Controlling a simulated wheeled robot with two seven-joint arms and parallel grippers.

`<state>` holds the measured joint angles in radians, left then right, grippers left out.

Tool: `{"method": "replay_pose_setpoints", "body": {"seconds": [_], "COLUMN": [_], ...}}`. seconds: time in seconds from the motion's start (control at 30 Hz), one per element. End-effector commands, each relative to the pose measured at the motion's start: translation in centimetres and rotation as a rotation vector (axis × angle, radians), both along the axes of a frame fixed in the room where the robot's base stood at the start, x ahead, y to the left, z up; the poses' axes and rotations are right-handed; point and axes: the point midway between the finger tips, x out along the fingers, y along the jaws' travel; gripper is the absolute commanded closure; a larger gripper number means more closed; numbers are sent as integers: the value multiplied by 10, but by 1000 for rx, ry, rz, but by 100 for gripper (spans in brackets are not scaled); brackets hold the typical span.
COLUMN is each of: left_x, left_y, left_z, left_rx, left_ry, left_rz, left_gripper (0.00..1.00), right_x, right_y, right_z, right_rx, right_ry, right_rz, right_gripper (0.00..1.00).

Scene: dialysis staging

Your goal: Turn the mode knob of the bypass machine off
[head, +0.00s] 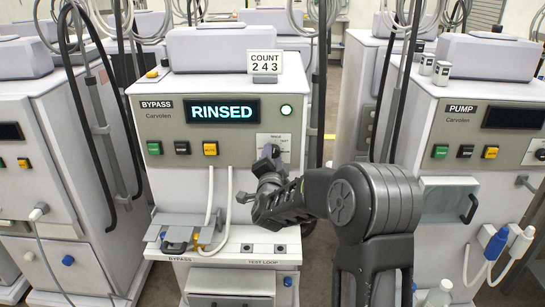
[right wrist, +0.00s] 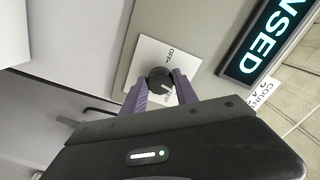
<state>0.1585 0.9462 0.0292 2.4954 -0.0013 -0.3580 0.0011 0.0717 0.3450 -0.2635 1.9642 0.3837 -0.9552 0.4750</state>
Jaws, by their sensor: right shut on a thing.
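The bypass machine (head: 225,125) stands in the middle of the head view, with a lit RINSED display (head: 224,110) and a green lamp (head: 287,110). Its mode knob (right wrist: 159,77) is a small dark round knob on a white plate (right wrist: 146,62); lettering that seems to read OFF shows on the plate. My right gripper (head: 268,162) reaches the knob from below right in the head view. In the right wrist view its two purple fingers (right wrist: 160,88) are closed on the knob's sides. The fingers partly hide the knob and plate, so its exact setting is hard to read. My left gripper is out of view.
Green, black and yellow buttons (head: 182,148) lie left of the knob. White tubes (head: 229,205) hang to a connector shelf (head: 225,245) below. A pump machine (head: 470,125) stands at the right, another machine (head: 40,150) at the left. A COUNT 243 sign (head: 264,63) sits on top.

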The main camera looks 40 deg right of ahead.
Motion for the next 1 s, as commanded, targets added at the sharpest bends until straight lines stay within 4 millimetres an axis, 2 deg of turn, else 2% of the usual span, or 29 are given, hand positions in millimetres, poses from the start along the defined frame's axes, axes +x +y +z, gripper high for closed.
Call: {"method": "replay_pose_setpoints", "body": {"seconds": [0.47,1.0], "left_x": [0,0], "left_y": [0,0], "left_z": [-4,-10], "left_rx": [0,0], "left_ry": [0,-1], "left_rz": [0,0], "left_gripper": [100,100], "right_x": [0,-1], "right_y": [0,-1], "right_z": [-1,-1], "right_rx": [-76,-426], "right_ry": [58,325], "right_rz": [-1,0], "right_gripper": [100,100]}}
